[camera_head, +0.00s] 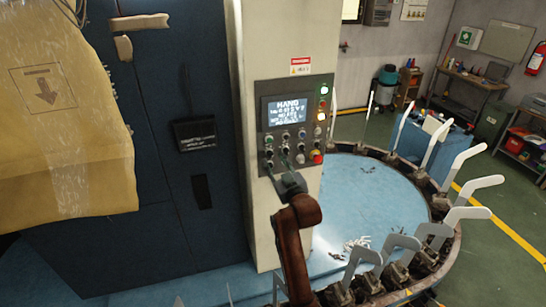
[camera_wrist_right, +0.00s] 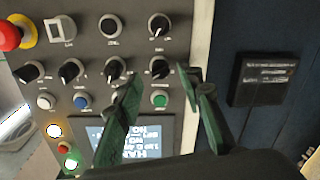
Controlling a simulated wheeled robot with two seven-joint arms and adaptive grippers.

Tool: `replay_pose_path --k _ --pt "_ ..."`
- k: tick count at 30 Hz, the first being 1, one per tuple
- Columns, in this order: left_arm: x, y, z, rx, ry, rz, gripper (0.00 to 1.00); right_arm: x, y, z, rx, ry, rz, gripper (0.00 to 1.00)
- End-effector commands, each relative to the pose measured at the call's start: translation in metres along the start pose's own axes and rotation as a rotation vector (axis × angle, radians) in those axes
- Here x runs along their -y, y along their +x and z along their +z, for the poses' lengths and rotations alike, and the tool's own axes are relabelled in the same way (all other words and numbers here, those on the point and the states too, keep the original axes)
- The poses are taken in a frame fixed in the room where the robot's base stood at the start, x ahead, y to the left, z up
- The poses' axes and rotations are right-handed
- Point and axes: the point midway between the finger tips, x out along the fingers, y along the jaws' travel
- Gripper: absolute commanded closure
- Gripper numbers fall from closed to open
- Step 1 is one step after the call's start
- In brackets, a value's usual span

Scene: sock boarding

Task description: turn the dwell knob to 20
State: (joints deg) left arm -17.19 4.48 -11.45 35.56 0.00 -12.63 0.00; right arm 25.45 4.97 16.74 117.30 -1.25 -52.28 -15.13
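The control panel (camera_head: 263,90) is on the light column, with a lit display (camera_head: 288,109) above rows of knobs and buttons. The wrist view shows the panel upside down. Several black knobs with white pointer marks show there, among them one knob (camera_wrist_right: 160,68) between my right gripper's fingers. The labels are too small to read, so I cannot tell which knob is dwell. My right gripper (camera_wrist_right: 160,80) is open, its green fingers spread in front of the panel; I cannot tell whether they touch it. In the head view it (camera_head: 280,165) hides the panel's lower part. My left gripper is not in view.
A red stop button (camera_head: 317,158) is at the panel's lower right. A round blue table (camera_head: 385,205) ringed by white upright forms is right of the column.

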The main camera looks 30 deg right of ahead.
Motion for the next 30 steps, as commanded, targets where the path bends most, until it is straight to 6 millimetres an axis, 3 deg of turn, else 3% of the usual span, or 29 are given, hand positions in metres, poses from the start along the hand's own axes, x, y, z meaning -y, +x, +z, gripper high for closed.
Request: replay_pose_path --k 6,16,30 --pt "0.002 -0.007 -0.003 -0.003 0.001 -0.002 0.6 0.0 0.022 -0.001 0.0 0.002 0.0 0.66" --pt "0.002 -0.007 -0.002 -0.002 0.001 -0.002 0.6 0.001 0.025 0.001 0.0 0.001 -0.001 0.66" --pt "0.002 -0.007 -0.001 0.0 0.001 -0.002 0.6 0.0 0.025 0.001 0.0 0.0 0.0 0.99"
